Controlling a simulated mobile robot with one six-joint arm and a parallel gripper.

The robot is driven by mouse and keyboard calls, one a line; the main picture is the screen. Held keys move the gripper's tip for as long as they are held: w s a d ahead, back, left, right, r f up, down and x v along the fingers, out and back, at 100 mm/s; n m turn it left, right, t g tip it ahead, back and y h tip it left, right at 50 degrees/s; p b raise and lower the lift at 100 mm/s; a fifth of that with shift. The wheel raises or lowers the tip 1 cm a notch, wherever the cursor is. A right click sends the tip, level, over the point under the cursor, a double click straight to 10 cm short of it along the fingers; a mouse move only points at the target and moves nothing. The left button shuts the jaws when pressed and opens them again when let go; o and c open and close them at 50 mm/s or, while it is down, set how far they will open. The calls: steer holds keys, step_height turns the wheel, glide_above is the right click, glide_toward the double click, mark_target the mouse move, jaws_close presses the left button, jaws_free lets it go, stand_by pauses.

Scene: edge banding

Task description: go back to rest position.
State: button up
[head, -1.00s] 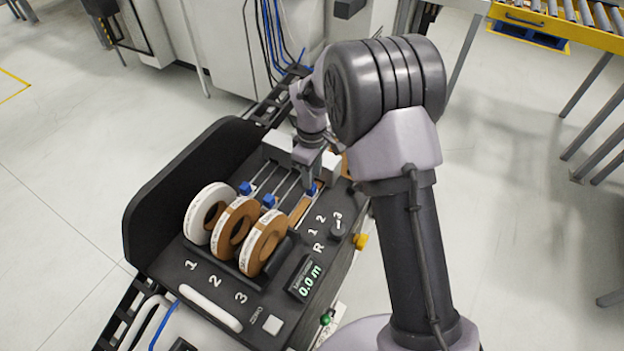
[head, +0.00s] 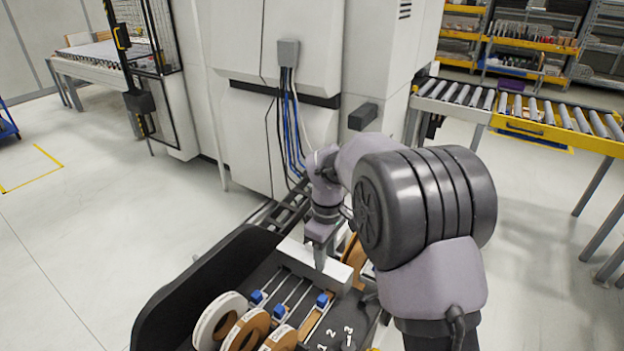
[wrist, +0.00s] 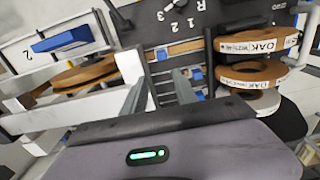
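My gripper (head: 319,258) is in the head view, pointing down over the white bar at the back of the black banding station (head: 190,300). In the wrist view my gripper's two grey fingers (wrist: 160,92) stand apart with nothing between them. Three edge-band rolls, one white (head: 220,318) and two brown (head: 246,332), stand at the front of the station, partly cut off by the frame. Two OAK-labelled rolls (wrist: 250,45) show in the wrist view. Blue blocks (head: 321,300) sit on the rails between the rolls and the bar.
A large white machine (head: 240,130) with blue and black cables stands behind the station. A roller conveyor (head: 530,115) is at the right back. Open floor lies left.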

steer(key=s+d+r+m+t+y+b, duration=0.1)
steer(key=s+d+r+m+t+b, duration=0.15)
steer(key=s+r+m, duration=0.8)
steer(key=s+r+m+t, duration=0.1)
steer(key=s+m, duration=0.1)
steer(key=s, duration=0.7)
steer(key=s+d+r+m+t+y, duration=0.1)
steer(key=s+m+t, duration=0.1)
steer(key=s, duration=0.7)
steer(key=shift+b, duration=0.35)
steer(key=shift+m, duration=0.25)
steer(key=shift+c, duration=0.2)
